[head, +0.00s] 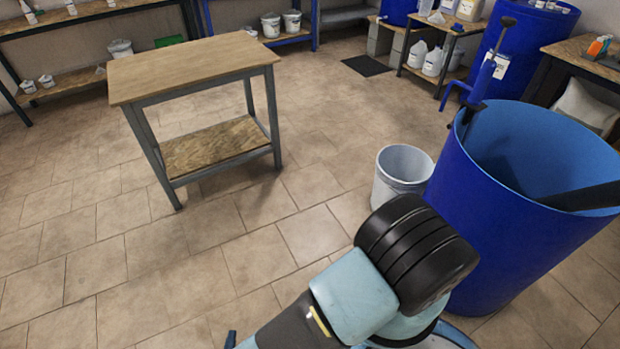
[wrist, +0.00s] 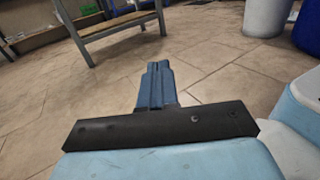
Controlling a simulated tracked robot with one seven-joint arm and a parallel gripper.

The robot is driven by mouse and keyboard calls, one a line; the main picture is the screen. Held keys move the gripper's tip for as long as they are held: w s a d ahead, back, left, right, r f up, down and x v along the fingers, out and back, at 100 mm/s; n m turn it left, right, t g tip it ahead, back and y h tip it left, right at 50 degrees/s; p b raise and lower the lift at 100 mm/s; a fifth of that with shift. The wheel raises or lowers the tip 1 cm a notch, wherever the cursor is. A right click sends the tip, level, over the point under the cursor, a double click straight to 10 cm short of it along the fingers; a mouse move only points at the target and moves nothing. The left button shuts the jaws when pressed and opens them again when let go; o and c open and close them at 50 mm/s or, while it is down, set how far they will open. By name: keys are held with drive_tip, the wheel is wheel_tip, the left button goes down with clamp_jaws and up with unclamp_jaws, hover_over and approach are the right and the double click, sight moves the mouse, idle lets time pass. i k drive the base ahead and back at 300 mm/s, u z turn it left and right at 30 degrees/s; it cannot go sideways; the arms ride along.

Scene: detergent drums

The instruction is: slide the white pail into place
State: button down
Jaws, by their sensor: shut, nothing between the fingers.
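The white pail (head: 393,188) stands upright and open-topped on the tiled floor, just left of the big open blue drum (head: 500,220). In the head view my arm hides a bit of its lower part. In the wrist view the pail (wrist: 266,14) shows at the top right, cut by the frame edge, with the blue drum (wrist: 309,30) right of it. My gripper (wrist: 157,68) is shut and empty, its fingers together over bare floor, to the left of the pail and apart from it.
A wooden-topped table (head: 195,68) with a lower shelf stands left of the pail. Clear tiled floor lies between them. Another blue drum (head: 515,55), a low stand with jugs (head: 432,62) and a dark floor mat (head: 367,65) are at the back. Shelves line the back wall.

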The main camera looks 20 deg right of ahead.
sight(402, 168)
drive_tip(key=u, duration=0.05)
drive_tip(key=i, duration=0.15)
drive_tip(key=u, duration=1)
drive_tip(key=i, duration=2.35)
drive_tip(key=z, duration=1.75)
drive_tip(key=i, duration=0.25)
drive_tip(key=z, duration=2.25)
